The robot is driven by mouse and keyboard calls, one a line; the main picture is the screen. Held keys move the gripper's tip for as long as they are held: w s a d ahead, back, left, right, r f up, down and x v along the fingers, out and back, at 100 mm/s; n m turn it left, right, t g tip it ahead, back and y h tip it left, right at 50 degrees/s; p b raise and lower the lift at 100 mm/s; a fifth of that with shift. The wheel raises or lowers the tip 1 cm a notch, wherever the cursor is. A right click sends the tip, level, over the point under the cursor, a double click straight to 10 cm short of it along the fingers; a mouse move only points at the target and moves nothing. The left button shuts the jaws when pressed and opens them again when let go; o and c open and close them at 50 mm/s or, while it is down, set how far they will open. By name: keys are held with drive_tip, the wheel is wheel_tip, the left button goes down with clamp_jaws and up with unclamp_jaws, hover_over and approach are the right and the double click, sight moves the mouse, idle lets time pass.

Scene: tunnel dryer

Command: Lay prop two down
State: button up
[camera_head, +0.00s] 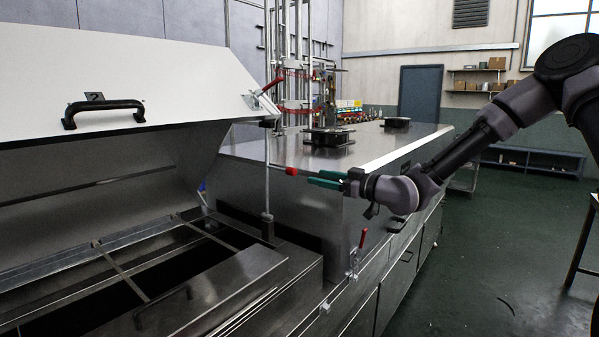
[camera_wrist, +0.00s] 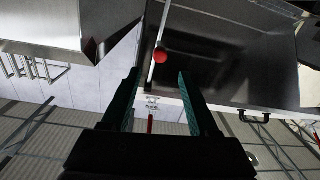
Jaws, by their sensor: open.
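A large pale lid (camera_head: 120,85) with a black handle and a "2" mark stands raised at the left. A thin upright rod (camera_head: 267,165), which looks like prop two, runs from near the lid's right edge down to the dryer's rim. A red knob (camera_head: 291,171) shows beside the rod. In the wrist view the rod (camera_wrist: 154,67) and red knob (camera_wrist: 160,56) appear ahead of my fingers. My gripper (camera_head: 314,178) is open, its teal fingers pointing left at the knob. In the wrist view my gripper (camera_wrist: 158,76) has nothing between its fingers.
The open dryer bay (camera_head: 150,268) lies below the lid. A steel housing (camera_head: 330,168) stands behind my gripper, with black fittings (camera_head: 328,138) on top. A red-handled clamp (camera_head: 362,238) sits on the front side.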

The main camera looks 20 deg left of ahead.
sight(295, 173)
drive_tip(key=x, duration=1)
drive_tip(key=shift+w+a+f, duration=0.1)
drive_tip(key=shift+a, duration=0.05)
drive_tip(key=shift+c, duration=0.3)
clamp_jaws()
idle(0.8)
